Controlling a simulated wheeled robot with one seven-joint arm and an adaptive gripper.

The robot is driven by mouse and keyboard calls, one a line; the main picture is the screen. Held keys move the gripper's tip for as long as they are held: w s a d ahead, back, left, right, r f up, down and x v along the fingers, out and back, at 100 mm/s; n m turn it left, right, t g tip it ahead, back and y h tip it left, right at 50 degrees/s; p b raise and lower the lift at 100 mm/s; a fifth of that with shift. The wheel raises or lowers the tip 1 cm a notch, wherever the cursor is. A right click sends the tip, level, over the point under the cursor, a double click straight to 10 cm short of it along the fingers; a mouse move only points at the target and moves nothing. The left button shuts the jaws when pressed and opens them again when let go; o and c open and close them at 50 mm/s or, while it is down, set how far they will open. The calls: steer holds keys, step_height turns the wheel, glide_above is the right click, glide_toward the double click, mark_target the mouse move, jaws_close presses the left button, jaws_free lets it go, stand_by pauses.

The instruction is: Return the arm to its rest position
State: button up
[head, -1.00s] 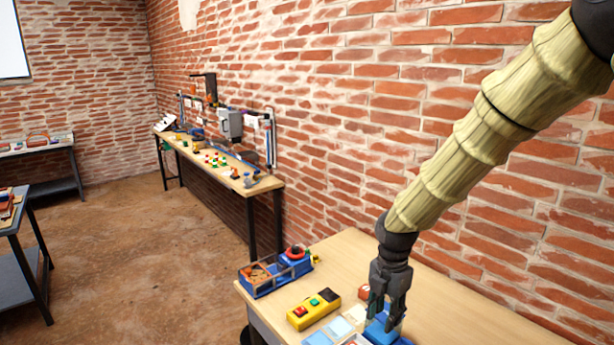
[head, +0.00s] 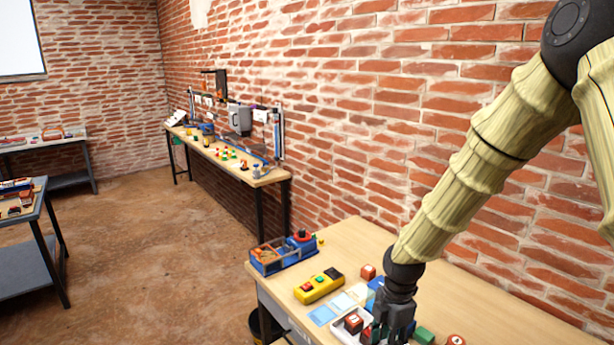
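My arm comes in from the upper right of the head view and hangs over the near wooden table. My gripper (head: 388,335) points down at the bottom of the picture, over or beside a white tray (head: 340,333). A red block (head: 353,323) with a white mark sits at the tray, left of the gripper. The fingertips are dark and partly lost against the things behind them, so I cannot tell whether they are open or hold anything.
On the near table (head: 352,240) stand a blue crate (head: 283,256), a yellow button box (head: 319,286), a red cube (head: 368,272) and a green block (head: 424,335). A brick wall (head: 370,120) runs behind it. Floor (head: 150,250) to the left is open.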

steer(key=s+a+f+m+b, duration=0.1)
steer(key=s+f+m, duration=0.25)
steer(key=f, duration=0.45)
steer(key=s+f+m+b, duration=0.25)
steer(key=s+f, duration=0.25)
steer(key=f, duration=0.3)
steer(key=s+d+f+m+b, duration=0.2)
steer(key=s+f+m, duration=0.6)
steer(key=s+f, duration=0.3)
steer(key=s+d+f+m+b, duration=0.2)
steer(key=s+f+m, duration=0.6)
steer(key=s, duration=0.6)
step_height(320, 180, down, 3)
steer(key=shift+s+d+r+m+b, duration=0.2)
steer(key=shift+d+m+b, duration=0.1)
steer(key=shift+d+b, duration=0.15)
